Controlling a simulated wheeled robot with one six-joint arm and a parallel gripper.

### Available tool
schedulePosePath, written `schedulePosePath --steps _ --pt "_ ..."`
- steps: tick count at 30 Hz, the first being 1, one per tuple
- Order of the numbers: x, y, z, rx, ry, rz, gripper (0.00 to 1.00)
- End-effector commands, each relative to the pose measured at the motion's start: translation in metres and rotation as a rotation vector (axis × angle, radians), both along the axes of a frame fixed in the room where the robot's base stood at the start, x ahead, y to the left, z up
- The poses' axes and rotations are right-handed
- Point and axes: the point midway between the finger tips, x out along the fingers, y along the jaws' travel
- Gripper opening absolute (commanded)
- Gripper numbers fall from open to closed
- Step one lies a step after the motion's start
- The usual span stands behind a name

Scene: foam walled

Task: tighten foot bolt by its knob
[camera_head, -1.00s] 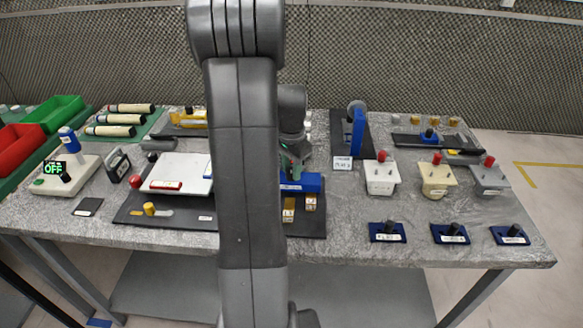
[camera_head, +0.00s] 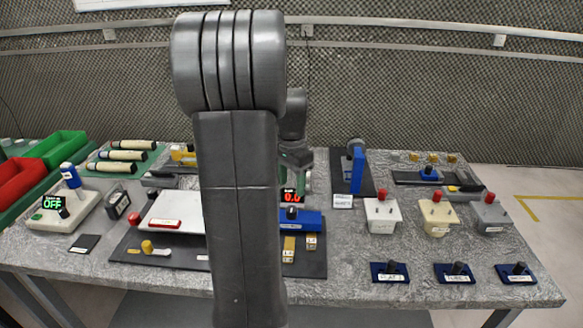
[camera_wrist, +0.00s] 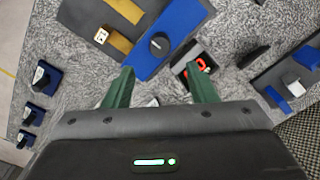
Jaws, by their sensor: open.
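A blue block (camera_head: 312,222) with a black round knob (camera_head: 292,212) on it stands on a dark mat in the middle of the table. I cannot read a label that names the foot bolt, so I cannot tell surely if this knob is its own. In the wrist view the blue block (camera_wrist: 180,25) and its knob (camera_wrist: 158,43) lie just beyond the fingertips. My gripper (camera_wrist: 160,70) is open, its two green fingers spread, with nothing between them. In the head view my arm hides most of the gripper and part of the block's left side.
A small red display (camera_head: 292,195) reading about 0.0 stands behind the block. Yellow bars (camera_head: 289,245) lie in front. White, cream and grey boxes with red knobs (camera_head: 381,195) stand to the right. Small blue plates with black knobs (camera_head: 390,270) line the front right edge.

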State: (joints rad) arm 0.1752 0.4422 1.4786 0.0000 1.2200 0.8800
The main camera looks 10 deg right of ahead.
Motion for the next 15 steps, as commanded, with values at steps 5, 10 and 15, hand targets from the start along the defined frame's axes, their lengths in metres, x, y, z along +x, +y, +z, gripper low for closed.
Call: schedulePosePath --steps 5,10,15 --pt "0.0 0.0 0.033 0.0 -0.001 0.0 0.52" --pt "0.0 0.0 0.048 0.0 -0.001 0.0 0.52" --pt "0.0 0.0 0.051 0.0 0.001 0.0 0.52"
